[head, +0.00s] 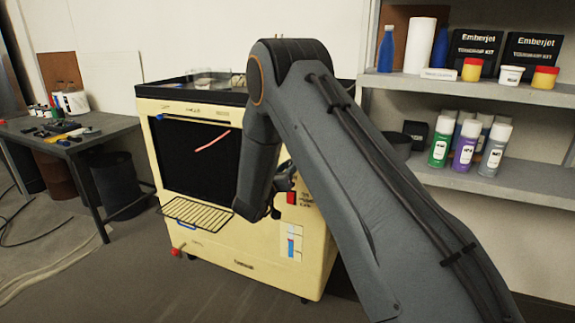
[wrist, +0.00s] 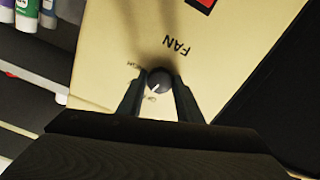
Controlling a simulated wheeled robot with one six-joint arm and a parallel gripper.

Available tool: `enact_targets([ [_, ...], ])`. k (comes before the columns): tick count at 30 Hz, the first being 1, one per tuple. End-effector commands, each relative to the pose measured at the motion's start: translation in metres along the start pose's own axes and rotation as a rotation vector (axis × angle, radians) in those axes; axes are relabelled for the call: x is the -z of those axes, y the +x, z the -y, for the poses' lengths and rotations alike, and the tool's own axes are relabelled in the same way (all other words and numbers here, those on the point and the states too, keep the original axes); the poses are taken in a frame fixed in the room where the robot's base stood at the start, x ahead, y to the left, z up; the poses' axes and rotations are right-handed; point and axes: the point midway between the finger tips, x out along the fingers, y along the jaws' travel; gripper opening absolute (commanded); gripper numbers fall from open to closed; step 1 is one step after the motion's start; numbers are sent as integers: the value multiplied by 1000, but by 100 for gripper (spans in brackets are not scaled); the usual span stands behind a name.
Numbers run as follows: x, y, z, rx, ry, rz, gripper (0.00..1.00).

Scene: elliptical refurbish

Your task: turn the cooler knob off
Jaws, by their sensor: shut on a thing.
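The cooler (head: 258,238) is a cream-coloured box with a dark front opening, standing on the floor in the middle of the head view. In the wrist view its cream panel (wrist: 110,55) carries the upside-down word FAN and a small round dark knob (wrist: 158,79) with a light pointer mark. My gripper (wrist: 158,90) is at the panel, with one finger on each side of the knob, shut on it. The pointer slants toward the lower left of the wrist view. The small lettering around the knob is too blurred to read surely. In the head view my arm hides the knob.
A red square switch (head: 291,197) is on the panel near my wrist. A wire rack (head: 193,211) sticks out at the front. Shelves (head: 480,92) with spray cans stand at the right. A workbench (head: 85,140) stands at the left. The floor in front is open.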

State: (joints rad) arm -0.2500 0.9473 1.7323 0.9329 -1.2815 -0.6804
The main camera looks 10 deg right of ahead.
Motion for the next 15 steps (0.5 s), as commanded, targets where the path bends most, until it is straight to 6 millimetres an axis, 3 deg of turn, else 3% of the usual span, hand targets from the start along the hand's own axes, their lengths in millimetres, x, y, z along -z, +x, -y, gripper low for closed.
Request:
enact_targets([
  [15, 3, 0, 0, 0, -262, -5, 10],
])
